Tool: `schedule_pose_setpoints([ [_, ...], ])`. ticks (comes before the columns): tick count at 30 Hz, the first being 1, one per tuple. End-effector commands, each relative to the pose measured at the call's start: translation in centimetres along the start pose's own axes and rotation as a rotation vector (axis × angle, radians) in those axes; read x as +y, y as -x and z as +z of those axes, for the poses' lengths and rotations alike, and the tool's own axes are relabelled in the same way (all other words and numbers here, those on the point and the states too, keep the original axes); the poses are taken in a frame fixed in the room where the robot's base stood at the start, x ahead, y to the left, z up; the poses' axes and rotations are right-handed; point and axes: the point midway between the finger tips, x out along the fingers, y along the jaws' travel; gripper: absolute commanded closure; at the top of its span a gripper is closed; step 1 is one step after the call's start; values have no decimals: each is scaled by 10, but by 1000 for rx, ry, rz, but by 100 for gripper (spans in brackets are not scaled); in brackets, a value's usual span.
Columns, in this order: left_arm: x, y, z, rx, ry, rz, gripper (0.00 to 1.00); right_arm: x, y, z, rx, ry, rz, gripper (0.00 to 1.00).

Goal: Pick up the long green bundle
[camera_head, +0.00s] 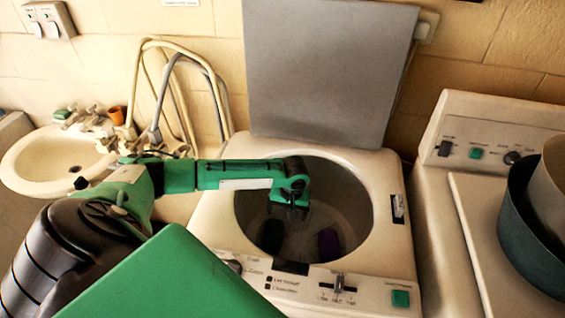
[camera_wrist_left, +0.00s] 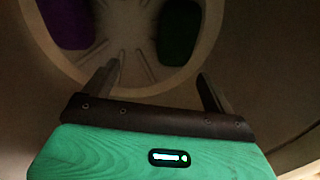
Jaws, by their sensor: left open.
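The long green bundle (camera_head: 271,236) lies dark and shaded inside the washing machine drum, on the left of the drum floor in the head view. In the left wrist view the green bundle (camera_wrist_left: 180,32) is at the top, right of the middle. My left gripper (camera_head: 291,207) is in the drum opening, pointing down, with the bundle below it. In the left wrist view my left gripper (camera_wrist_left: 158,70) has its two fingers apart with nothing between them. It is apart from the bundle. My right gripper is not in view.
A purple bundle (camera_head: 328,244) lies in the drum, right of the green one in the head view. The washer's rim (camera_head: 384,190) surrounds my gripper. The raised lid (camera_head: 325,75) stands behind. A washbasin (camera_head: 22,165) is left; a second machine with pots (camera_head: 530,235) is right.

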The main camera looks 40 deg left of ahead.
Motion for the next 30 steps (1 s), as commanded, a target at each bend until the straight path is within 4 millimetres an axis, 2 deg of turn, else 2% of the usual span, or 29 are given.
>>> schedule_pose_setpoints([
  [1, -10, 3, 2, -18, 7, -41, 11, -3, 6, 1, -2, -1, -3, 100],
  [5, -22, 0, 5, -44, 14, -97, 11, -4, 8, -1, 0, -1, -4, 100],
  [8, -25, -12, 6, -50, 16, -106, 11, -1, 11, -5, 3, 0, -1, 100],
  [18, -30, -73, 8, -47, 15, -102, 11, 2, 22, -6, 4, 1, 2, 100],
  [25, -32, -87, 9, -46, 15, -101, 11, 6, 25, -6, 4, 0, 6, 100],
  [30, -35, -102, 8, -45, 15, -102, 11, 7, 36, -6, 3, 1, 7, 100],
])
